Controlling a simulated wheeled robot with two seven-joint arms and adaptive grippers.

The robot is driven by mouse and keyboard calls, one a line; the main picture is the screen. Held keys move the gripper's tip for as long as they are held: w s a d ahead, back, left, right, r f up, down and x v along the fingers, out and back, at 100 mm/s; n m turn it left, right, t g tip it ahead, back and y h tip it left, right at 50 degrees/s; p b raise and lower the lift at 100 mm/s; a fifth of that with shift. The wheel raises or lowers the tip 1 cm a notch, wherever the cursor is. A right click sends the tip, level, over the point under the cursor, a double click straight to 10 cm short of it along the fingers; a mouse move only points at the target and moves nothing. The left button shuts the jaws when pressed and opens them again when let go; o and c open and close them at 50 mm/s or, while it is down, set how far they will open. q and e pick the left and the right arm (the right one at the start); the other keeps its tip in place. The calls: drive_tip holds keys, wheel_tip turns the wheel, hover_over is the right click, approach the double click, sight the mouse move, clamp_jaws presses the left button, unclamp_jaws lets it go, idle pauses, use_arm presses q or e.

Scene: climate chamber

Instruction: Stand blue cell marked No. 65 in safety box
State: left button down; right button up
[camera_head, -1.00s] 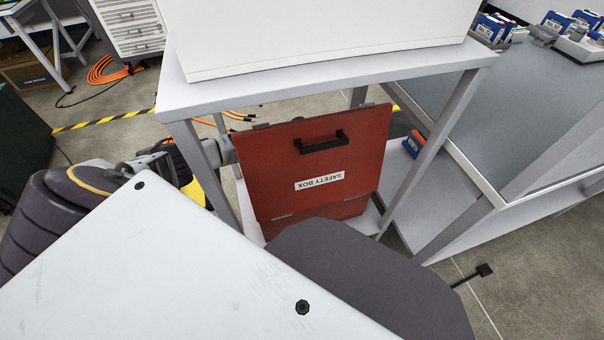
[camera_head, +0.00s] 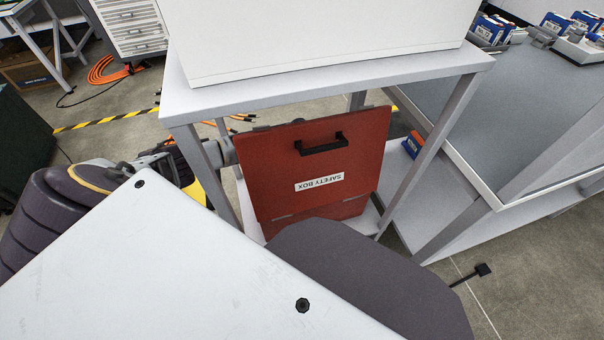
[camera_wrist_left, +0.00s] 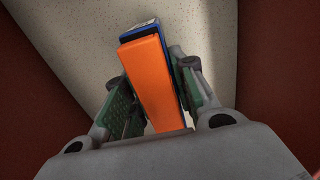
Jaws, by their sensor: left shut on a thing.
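My left gripper (camera_wrist_left: 147,75) is shut on a blue cell with a wide orange face (camera_wrist_left: 155,85), held between its two green-padded fingers. No number can be read on it. Red walls (camera_wrist_left: 275,70) and a pale speckled floor (camera_wrist_left: 215,20) surround it in the left wrist view, so it appears to be inside the safety box. Whether the cell touches the floor cannot be told. In the head view the red safety box lid (camera_head: 300,165) stands raised, with a black handle and an upside-down label. My left arm reaches behind it, and the lid hides the gripper and cell.
A white table (camera_head: 330,82) with a white cabinet stands over the box. Another blue-and-orange cell (camera_head: 412,145) sits on the low shelf to the right. More blue cells (camera_head: 489,30) stand on the bench at upper right. Table legs flank the box closely.

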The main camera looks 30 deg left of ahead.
idle(0.4)
use_arm(q)
drive_tip(key=c, duration=1.1)
unclamp_jaws()
drive_tip(key=shift+o, duration=0.2)
drive_tip(key=shift+o, duration=1)
drive_tip(key=shift+r, duration=0.1)
drive_tip(key=shift+r+p, duration=3.7)
drive_tip(key=shift+p, duration=0.75)
